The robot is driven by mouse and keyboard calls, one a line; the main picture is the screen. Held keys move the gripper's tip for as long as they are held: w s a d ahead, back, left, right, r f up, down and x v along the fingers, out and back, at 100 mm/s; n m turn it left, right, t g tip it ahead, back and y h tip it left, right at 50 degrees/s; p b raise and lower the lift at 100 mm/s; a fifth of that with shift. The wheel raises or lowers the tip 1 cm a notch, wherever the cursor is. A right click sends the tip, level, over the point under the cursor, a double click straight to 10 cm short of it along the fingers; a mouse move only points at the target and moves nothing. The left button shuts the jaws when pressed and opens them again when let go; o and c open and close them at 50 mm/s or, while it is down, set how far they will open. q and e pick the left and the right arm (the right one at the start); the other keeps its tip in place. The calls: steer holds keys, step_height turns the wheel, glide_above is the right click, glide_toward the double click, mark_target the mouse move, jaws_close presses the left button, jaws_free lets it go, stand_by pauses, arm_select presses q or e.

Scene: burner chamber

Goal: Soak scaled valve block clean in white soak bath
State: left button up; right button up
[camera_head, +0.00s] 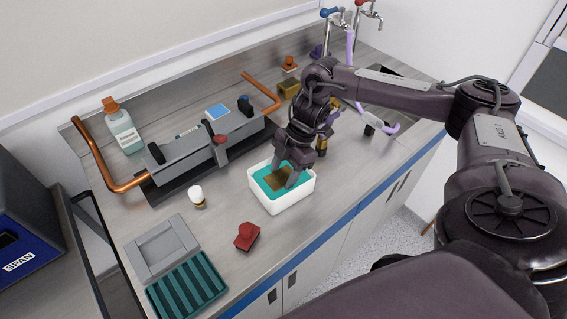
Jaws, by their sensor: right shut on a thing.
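The white soak bath (282,205) stands near the front edge of the counter and holds teal liquid. A brown, scaled-looking valve block (277,181) is in the bath, at the liquid's surface. My right gripper (284,177) points down into the bath and is shut on this block; its fingers partly hide the block. I cannot tell whether the block touches the bath floor. My left gripper is not in view.
A grey burner assembly with copper pipes (121,184) lies behind the bath. A bottle (122,126), a small white-capped vial (197,195), a red part (246,236), a grey tray (161,249) and a teal ribbed rack (187,287) stand to the left. Taps (336,17) and a sink lie at the back right.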

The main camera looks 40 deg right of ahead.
step_height(320, 180, up, 10)
steer(key=p, duration=0.9)
steer(key=shift+r+p, duration=0.25)
steer(key=shift+p, duration=0.05)
stand_by(1.3)
